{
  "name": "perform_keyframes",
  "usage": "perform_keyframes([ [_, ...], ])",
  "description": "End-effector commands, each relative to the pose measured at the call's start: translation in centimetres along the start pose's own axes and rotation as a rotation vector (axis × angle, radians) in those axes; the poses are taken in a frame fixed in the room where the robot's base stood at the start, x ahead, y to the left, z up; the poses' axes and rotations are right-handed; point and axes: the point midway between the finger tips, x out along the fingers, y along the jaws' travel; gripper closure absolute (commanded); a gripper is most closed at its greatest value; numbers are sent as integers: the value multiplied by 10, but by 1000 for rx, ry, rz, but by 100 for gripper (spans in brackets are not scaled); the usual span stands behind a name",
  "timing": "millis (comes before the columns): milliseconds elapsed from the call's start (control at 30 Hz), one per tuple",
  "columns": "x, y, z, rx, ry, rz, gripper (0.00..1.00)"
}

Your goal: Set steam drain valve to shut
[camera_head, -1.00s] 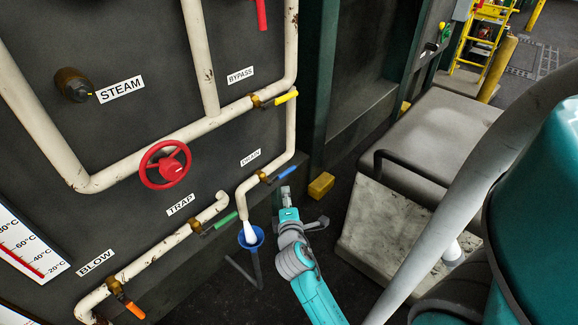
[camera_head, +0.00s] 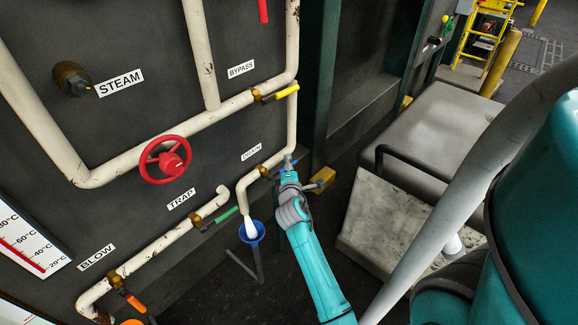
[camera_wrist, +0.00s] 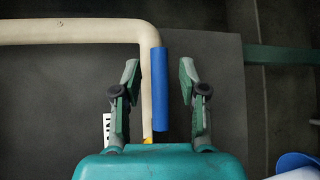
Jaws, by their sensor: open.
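The drain valve has a brass body (camera_head: 263,171) on the cream pipe beneath the DRAIN label (camera_head: 251,152). Its blue lever handle (camera_wrist: 159,88) stands between my two fingers in the wrist view, in line with the pipe's bend. My gripper (camera_wrist: 160,78) is open, with a finger on each side of the handle and a gap to both. In the head view my gripper (camera_head: 288,162) is at the handle and mostly hides it. White flow (camera_head: 250,227) comes from the pipe end into a blue funnel (camera_head: 252,233).
A yellow bypass handle (camera_head: 287,92) and a red handwheel (camera_head: 165,160) are above. A green trap handle (camera_head: 220,220) and an orange blow handle (camera_head: 135,303) are lower left. A yellow block (camera_head: 323,178) lies right of my gripper. A grey bench (camera_head: 440,125) stands farther right.

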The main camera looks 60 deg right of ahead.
Motion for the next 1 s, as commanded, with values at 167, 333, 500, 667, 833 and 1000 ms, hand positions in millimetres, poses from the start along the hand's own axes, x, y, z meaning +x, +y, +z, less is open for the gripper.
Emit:
perform_keyframes([
  [167,3,0,0,0,0,0,58],
  [333,3,0,0,0,0,0,63],
  [500,2,0,0,0,0,0,100],
  [667,2,0,0,0,0,0,100],
  [833,3,0,0,6,1,-5,100],
  [1000,3,-4,0,36,9,-35,100],
])
